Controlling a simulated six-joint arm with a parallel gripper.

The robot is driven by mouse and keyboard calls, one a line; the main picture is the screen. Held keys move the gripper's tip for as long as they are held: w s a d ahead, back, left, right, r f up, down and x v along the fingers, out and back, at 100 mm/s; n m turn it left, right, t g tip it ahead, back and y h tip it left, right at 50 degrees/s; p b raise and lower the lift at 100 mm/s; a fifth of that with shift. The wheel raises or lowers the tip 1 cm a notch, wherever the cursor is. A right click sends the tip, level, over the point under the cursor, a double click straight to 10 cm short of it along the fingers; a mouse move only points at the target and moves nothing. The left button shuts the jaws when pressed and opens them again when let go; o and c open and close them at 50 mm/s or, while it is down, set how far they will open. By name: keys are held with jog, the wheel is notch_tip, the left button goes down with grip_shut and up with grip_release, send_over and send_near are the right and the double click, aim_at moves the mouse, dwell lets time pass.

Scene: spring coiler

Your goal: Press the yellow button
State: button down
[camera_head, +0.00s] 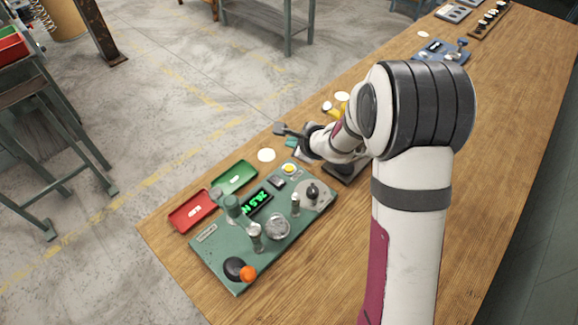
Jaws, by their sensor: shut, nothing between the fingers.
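The yellow button (290,168) is a small round cap on a pale mount at the far right corner of the green spring coiler panel (215,251). Nothing covers it in the head view. My gripper (281,129) is shut and empty, pointing left. In the picture it lies above the button, clear of it. Its exact height over the table is hard to tell.
The panel carries a lit green display (256,202), a black knob (313,191), metal posts and an orange ball (248,274). A red tray (190,213) and a green tray (234,178) lie beside it. A white disc (266,155) lies nearby on the wooden table.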

aim_at(292, 170)
notch_tip(292, 170, down, 7)
jog(key=shift+f, duration=0.2)
dwell(2.1)
jog(key=shift+f, duration=0.4)
jog(key=shift+f, duration=0.4)
dwell(0.4)
jog(key=shift+r, duration=0.8)
jog(key=shift+r, duration=2.55)
